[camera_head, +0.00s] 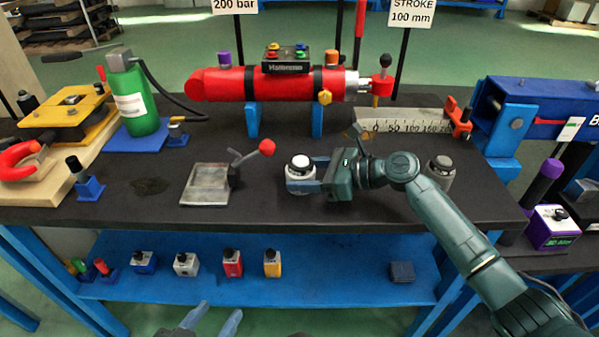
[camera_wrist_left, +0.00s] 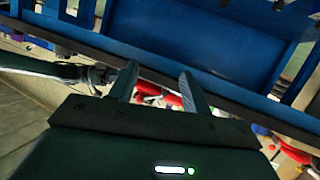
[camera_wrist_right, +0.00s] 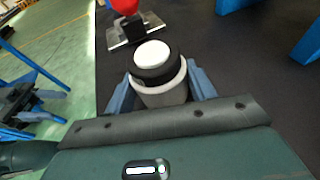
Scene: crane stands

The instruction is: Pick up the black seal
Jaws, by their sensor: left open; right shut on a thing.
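A short pale grey cylinder (camera_head: 300,185) with a black ring (camera_wrist_right: 157,75) and a white round top (camera_wrist_right: 152,54) stands near the bench's front edge. The black ring looks like the seal, but I cannot be sure. My right gripper (camera_head: 303,180) is shut around the cylinder, one finger on each side in the right wrist view. I cannot tell whether the cylinder touches the bench. A similar grey cylinder with a black top (camera_head: 440,165) stands to the right, partly behind my right arm. My left gripper (camera_head: 213,321) is open and empty, low in front of the bench.
A metal plate with a red-knobbed lever (camera_head: 206,185) lies just left of the held cylinder. A red hydraulic cylinder (camera_head: 280,84) on blue supports stands behind. A ruler (camera_head: 400,124) lies at the back right. Small coloured blocks stand on the blue lower shelf (camera_head: 330,290).

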